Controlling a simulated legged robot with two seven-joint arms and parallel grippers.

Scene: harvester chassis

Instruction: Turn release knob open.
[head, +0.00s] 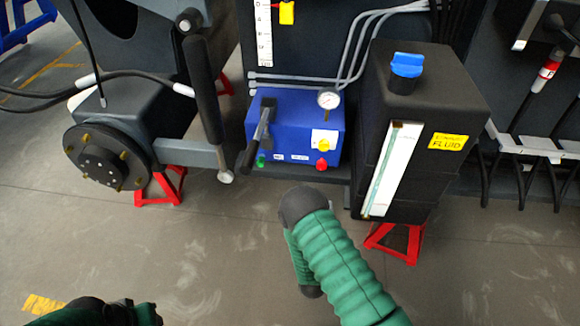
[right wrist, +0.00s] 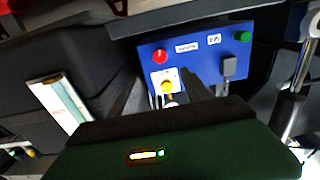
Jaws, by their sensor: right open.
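A blue pump box (head: 262,110) carries a red knob (head: 322,164), a green knob (head: 261,162) and a yellow knob (head: 324,145) on a white plate. Which one is the release knob I cannot tell. The wrist view shows the box's red knob (right wrist: 159,57), green knob (right wrist: 242,36) and yellow knob (right wrist: 167,87). My right gripper (right wrist: 162,97) is open, its dark fingers appearing on either side of the yellow knob; contact is unclear. Only a piece of my left arm shows at the bottom left.
A black-handled lever (head: 257,142) and a gauge (head: 328,99) are on the box. A black fluid tank (head: 440,95) with a blue cap (head: 407,65) stands to the right. A wheel hub (head: 105,160) is at left. Red stands (head: 160,188) support the chassis. The floor in front is clear.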

